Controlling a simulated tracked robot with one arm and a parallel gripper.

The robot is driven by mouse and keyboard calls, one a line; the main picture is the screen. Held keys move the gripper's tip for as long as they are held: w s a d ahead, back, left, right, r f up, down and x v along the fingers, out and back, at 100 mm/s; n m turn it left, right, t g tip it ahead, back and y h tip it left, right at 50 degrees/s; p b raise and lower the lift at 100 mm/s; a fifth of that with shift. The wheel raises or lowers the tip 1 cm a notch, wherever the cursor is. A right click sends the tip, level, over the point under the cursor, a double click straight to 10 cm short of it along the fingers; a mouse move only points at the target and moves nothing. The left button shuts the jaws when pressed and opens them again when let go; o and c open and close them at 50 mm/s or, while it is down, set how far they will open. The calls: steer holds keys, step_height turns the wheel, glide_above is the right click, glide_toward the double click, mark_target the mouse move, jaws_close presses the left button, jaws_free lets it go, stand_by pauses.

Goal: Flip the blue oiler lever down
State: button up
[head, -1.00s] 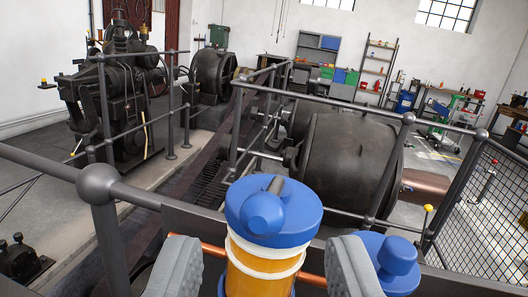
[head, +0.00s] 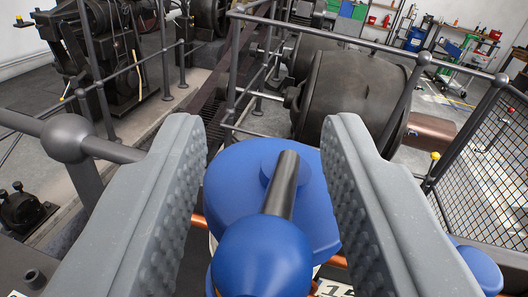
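The blue oiler cap (head: 225,185) is at the centre, between the two fingers. Its lever has a dark rod (head: 283,185) and a blue ball knob (head: 262,258). The rod runs from a round hub on the cap toward the camera, and the knob is nearest me. My gripper (head: 267,140) is open, with one grey padded finger left of the lever and one right of it. I see gaps between the fingers and the rod and knob. The oiler's body is mostly hidden below the cap and knob.
A second blue oiler cap (head: 480,268) is at the lower right, outside the right finger. A copper pipe (head: 337,262) runs behind the oiler. Grey railings (head: 68,138) cross beyond, with a large dark drum (head: 350,95) behind them.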

jaws_close()
steer(key=f+t+b, duration=0.1)
steer(key=b, duration=0.2)
steer(key=shift+s+n+t+b, duration=0.1)
steer(key=shift+n+t+b, duration=0.3)
steer(key=shift+t+b, duration=0.55)
steer(key=shift+o, duration=1.2)
jaws_free()
steer(key=shift+r, duration=0.1)
steer(key=b+v, duration=0.2)
steer(key=v, duration=1.1)
steer(key=shift+s+d+b, duration=0.25)
steer(key=shift+s+b, duration=0.1)
steer(key=shift+b, duration=0.05)
